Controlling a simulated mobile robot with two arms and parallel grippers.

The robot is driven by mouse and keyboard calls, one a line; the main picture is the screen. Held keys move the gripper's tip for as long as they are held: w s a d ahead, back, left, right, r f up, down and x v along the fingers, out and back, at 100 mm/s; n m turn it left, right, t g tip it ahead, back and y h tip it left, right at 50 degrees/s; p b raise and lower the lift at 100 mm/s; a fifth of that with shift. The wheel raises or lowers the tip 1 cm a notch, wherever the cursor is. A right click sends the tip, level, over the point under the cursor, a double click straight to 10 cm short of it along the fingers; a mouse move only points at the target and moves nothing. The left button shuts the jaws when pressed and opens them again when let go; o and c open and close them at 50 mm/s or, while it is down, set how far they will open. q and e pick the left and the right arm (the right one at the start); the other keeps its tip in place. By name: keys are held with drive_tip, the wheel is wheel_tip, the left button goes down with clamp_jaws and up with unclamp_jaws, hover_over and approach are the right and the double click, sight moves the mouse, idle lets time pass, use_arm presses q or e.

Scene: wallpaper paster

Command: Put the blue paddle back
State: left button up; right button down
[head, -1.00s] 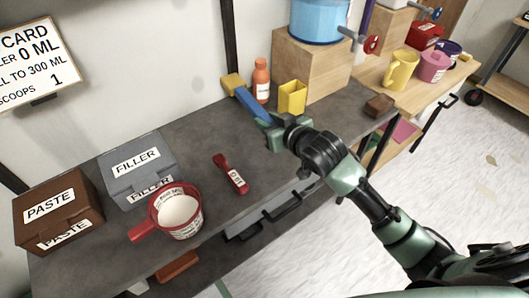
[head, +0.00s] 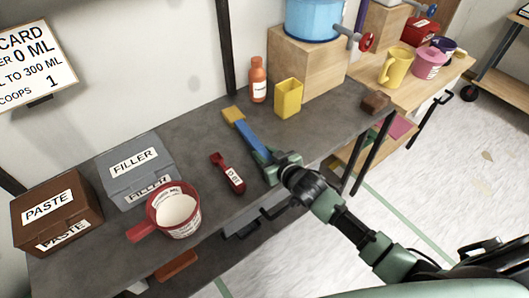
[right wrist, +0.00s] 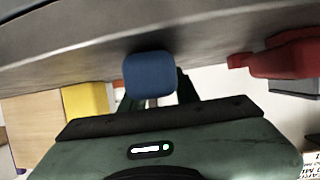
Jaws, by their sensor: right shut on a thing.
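The blue paddle (head: 250,135) has a blue shaft and a yellow block at its far end. My right gripper (head: 272,165) is shut on its near end, over the front part of the grey counter. The yellow end points to the back left. In the right wrist view, the paddle's blue butt (right wrist: 150,77) shows between the fingers. I cannot tell whether the paddle touches the counter. An open yellow holder (head: 288,98) stands empty-looking behind and to the right of the paddle, and also shows in the wrist view (right wrist: 86,103). My left gripper is not in view.
A red scoop (head: 228,173) lies just left of the gripper. A red pot (head: 173,212), a grey filler box (head: 135,168) and a brown paste box (head: 55,215) stand further left. An orange bottle (head: 258,80) and wooden block (head: 308,82) stand at the back.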

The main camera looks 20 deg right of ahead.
drive_tip(key=c, duration=1.1)
unclamp_jaws()
drive_tip(key=shift+o, duration=0.2)
drive_tip(key=shift+f, duration=0.1)
drive_tip(key=shift+f, duration=0.1)
drive_tip(key=v, duration=0.4)
drive_tip(key=b+v, duration=0.1)
drive_tip(key=v, duration=0.2)
drive_tip(key=shift+s+d+r, duration=0.1)
drive_tip(key=shift+s+r, duration=0.15)
drive_tip(key=shift+r, duration=0.15)
